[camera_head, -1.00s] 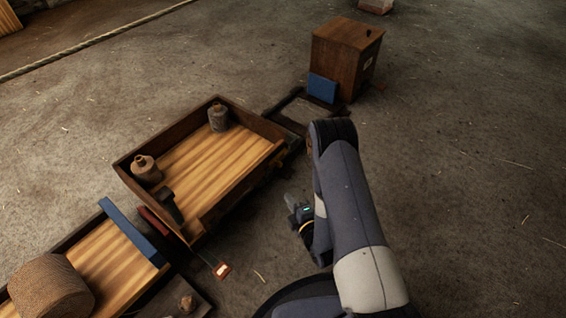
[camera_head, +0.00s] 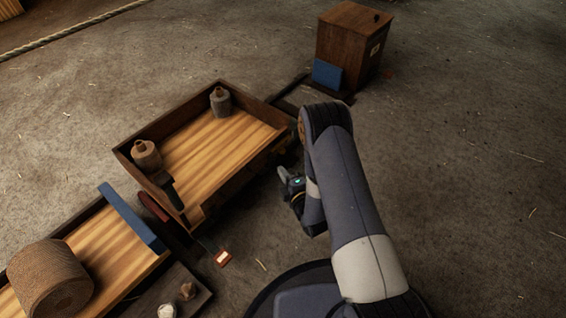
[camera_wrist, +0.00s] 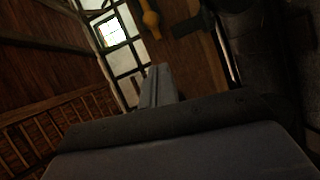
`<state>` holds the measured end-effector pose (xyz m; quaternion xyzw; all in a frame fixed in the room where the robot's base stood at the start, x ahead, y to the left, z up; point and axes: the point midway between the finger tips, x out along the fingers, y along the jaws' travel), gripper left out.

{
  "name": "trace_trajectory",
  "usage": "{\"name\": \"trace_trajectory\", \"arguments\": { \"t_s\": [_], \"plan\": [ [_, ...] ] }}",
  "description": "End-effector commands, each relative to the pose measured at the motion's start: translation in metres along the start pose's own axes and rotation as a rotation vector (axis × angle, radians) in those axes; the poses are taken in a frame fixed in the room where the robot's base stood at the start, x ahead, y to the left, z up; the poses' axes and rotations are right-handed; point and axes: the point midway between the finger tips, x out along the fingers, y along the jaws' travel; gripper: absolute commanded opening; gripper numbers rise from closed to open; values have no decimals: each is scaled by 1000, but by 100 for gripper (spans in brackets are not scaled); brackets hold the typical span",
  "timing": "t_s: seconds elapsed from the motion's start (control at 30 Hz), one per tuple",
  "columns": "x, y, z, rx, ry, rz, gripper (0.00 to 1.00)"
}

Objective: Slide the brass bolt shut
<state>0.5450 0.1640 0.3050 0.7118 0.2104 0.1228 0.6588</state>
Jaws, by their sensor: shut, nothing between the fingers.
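My gripper (camera_head: 284,174) is low beside the right side of a wooden tray-like cart (camera_head: 218,145) in the head view. Its fingers are shut and empty, and they point up into the wrist view (camera_wrist: 160,78). A yellow, brass-coloured rounded piece (camera_wrist: 150,19) shows at the top of the wrist view, beside a dark fitting on a brown wooden board (camera_wrist: 185,55). It stands apart from the fingers; I cannot tell for sure whether it is the bolt. In the head view no bolt can be made out, as the cart's near side is dark and partly behind my arm.
A second tray with a rope coil (camera_head: 48,280) lies at lower left. A wooden box (camera_head: 350,45) with a blue panel stands behind. The floor at right is clear.

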Motion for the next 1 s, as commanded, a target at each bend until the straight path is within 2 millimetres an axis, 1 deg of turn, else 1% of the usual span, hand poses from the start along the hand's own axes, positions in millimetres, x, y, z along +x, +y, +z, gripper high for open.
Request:
{"name": "trace_trajectory", "arguments": {
  "t_s": [0.03,0.13,0.17,0.2,0.33,0.5,0.87,1.0],
  "plan": [
    [13,-2,-1,0,3,5,0],
    [33,-2,0,-1,1,5,0],
    [38,-2,2,0,-1,5,0],
    [41,-3,9,0,-3,3,0],
    [53,-2,21,1,-2,3,0],
    [60,0,28,0,-1,0,0],
    [60,0,29,1,-1,-1,0],
    [66,2,41,2,-2,3,0]
  ]
}}
